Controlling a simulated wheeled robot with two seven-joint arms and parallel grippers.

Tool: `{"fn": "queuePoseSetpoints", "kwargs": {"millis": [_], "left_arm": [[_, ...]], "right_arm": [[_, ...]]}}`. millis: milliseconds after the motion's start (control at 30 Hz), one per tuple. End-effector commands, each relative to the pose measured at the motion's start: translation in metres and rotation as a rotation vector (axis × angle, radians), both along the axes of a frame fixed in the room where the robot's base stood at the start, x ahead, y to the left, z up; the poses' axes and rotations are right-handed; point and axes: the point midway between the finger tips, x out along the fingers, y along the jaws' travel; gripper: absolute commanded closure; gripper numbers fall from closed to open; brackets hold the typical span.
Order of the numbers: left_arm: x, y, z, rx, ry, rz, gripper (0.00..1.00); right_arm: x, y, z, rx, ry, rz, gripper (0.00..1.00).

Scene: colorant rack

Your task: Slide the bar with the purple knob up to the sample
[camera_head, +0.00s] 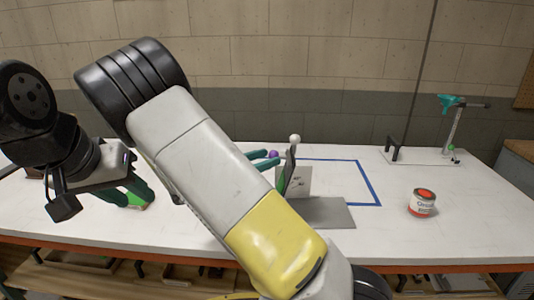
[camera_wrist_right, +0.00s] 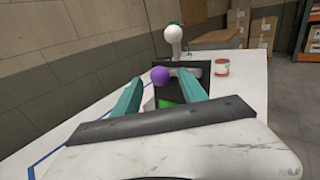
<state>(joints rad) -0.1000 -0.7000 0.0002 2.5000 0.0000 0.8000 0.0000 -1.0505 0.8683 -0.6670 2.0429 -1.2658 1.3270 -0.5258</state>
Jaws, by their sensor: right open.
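The purple knob (camera_head: 273,154) shows beside the teal fingers of my right gripper (camera_head: 268,158). In the right wrist view the purple knob (camera_wrist_right: 160,75) sits between the spread tips of my right gripper (camera_wrist_right: 158,83), nearer the left finger. The right gripper is open; contact is unclear. A green patch (camera_wrist_right: 166,103) shows below the knob, between the fingers. The bar itself is mostly hidden, and I cannot identify the sample for sure. My left gripper (camera_head: 130,193) is at the table's left, its teal fingers by a green item (camera_head: 137,205); its opening is unclear.
A red-and-white can (camera_head: 422,203) and a stand with a teal clamp (camera_head: 452,104) are at right. My right arm hides the table's middle.

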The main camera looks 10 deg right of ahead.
Motion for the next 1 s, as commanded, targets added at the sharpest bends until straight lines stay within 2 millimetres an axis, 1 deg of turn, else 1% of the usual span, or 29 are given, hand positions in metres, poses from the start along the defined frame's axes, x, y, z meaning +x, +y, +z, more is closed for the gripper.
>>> {"fn": "queuePoseSetpoints", "kwargs": {"millis": [367,467,500,567,600,633,1000], "left_arm": [[0.0000,0.0001,0.0000,0.000,0.000,0.000,0.64],[0.0000,0.0001,0.0000,0.000,0.000,0.000,0.64],[0.0000,0.0001,0.0000,0.000,0.000,0.000,0.64],[0.0000,0.0001,0.0000,0.000,0.000,0.000,0.64],[0.0000,0.0001,0.0000,0.000,0.000,0.000,0.64],[0.0000,0.0001,0.0000,0.000,0.000,0.000,0.64],[0.0000,0.0000,0.0000,0.000,0.000,0.000,0.64]], "right_arm": [[0.0001,-0.0026,-0.0002,0.001,0.000,0.004,0.50],[0.0000,-0.0026,-0.0002,0.001,0.000,0.004,0.68],[0.0000,-0.0026,-0.0002,0.001,0.000,0.004,0.76],[0.0000,-0.0026,-0.0002,0.001,0.000,0.004,0.87],[0.0000,-0.0026,-0.0002,0.001,0.000,0.004,0.95],[0.0001,-0.0026,-0.0002,0.001,0.000,0.004,1.00],[0.0001,-0.0025,-0.0001,0.001,0.000,0.004,1.00]]}}
